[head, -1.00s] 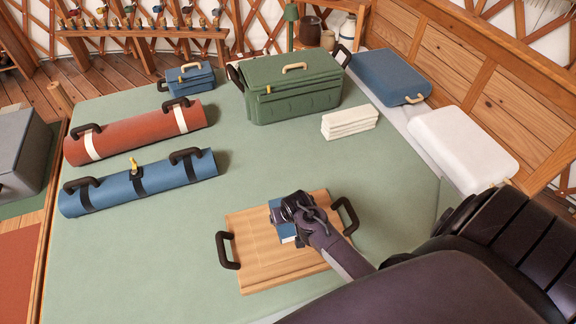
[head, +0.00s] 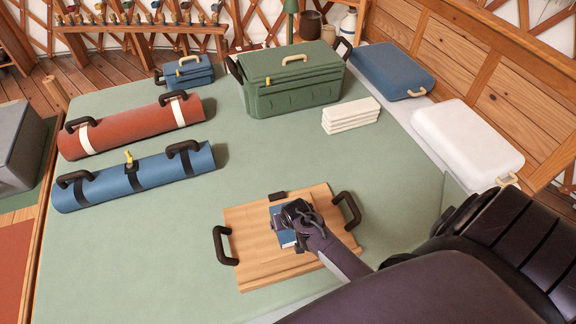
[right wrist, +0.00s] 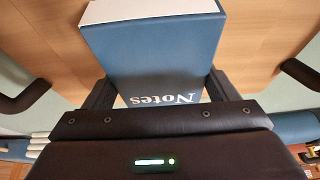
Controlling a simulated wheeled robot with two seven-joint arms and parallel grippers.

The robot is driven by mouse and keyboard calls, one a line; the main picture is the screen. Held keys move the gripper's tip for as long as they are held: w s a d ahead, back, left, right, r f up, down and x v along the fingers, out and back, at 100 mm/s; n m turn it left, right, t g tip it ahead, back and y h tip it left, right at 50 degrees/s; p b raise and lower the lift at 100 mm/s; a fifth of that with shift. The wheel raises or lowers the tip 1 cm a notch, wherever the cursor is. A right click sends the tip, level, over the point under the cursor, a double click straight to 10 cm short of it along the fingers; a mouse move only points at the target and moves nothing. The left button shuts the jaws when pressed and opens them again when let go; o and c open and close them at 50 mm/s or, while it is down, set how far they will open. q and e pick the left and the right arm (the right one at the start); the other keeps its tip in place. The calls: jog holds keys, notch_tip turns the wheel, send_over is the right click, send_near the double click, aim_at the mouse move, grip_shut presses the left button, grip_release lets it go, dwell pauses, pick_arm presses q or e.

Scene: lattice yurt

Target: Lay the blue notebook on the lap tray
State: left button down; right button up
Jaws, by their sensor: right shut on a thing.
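The lap tray (head: 249,261) is a pale wooden board with a dark handle at each side, lying on the green surface. My right gripper (head: 297,215) is over the middle of the tray, pointing down. It is shut on the blue notebook (head: 284,239), which the gripper partly covers. In the right wrist view the notebook (right wrist: 155,60) sits between the two dark fingers, its "Notes" lettering upside down and a white page edge showing. The tray's wood lies behind it. I cannot tell whether the notebook touches the tray. My left gripper is not in view.
Blue (head: 133,177) and red (head: 131,130) rolls lie left. A green case (head: 292,80), white folded cloths (head: 350,115) and a white cushion (head: 467,143) stand behind and right. The green surface left of the tray is clear.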

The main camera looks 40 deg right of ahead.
jog(key=shift+f, duration=0.4)
dwell(0.4)
jog(key=o, duration=1.1)
jog(key=shift+o, duration=0.2)
jog(key=shift+v, duration=3.9)
